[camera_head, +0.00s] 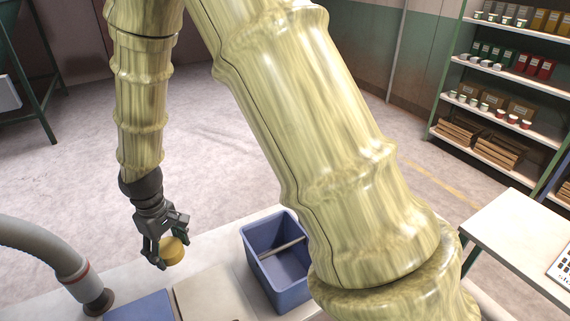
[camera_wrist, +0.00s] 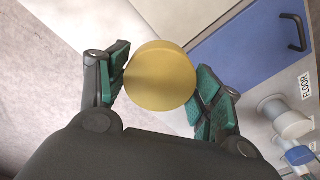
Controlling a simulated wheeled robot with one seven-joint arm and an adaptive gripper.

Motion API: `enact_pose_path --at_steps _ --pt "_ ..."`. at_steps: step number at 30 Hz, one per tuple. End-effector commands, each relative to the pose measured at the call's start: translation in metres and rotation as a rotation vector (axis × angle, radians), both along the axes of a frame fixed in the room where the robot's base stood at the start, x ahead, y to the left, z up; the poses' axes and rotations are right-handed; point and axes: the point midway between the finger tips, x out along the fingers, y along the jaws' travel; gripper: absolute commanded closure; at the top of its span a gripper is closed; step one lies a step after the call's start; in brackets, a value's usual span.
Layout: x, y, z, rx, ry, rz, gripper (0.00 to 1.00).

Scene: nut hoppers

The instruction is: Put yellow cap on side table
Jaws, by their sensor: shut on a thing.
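The yellow cap (camera_head: 173,250) is a round, flat-topped disc held between the fingers of my gripper (camera_head: 160,247). In the wrist view the cap (camera_wrist: 159,78) sits between the green finger pads of my gripper (camera_wrist: 160,90), which touch its left and right sides. In the head view the gripper hangs above or near the back edge of a pale table (camera_head: 215,242) at the lower left. Another pale table (camera_head: 513,232) stands at the right. I cannot tell which one is the side table.
A blue bin (camera_head: 262,246) with a stick inside stands right of the gripper. A blue panel (camera_head: 142,307) and a beige one (camera_head: 213,293) lie in front. A grey hose (camera_head: 45,246) rises at the left. Stocked shelves (camera_head: 500,90) stand at the back right. The floor between is clear.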

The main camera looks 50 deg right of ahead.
Motion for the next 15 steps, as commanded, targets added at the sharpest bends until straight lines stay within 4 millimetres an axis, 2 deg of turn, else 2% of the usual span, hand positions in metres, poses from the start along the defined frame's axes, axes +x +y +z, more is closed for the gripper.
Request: enact_pose_path --at_steps 6,15 --pt "-0.014 0.026 -0.017 -0.001 0.003 0.426 0.51" --pt "-0.037 0.048 -0.035 0.001 0.005 0.996 0.51"
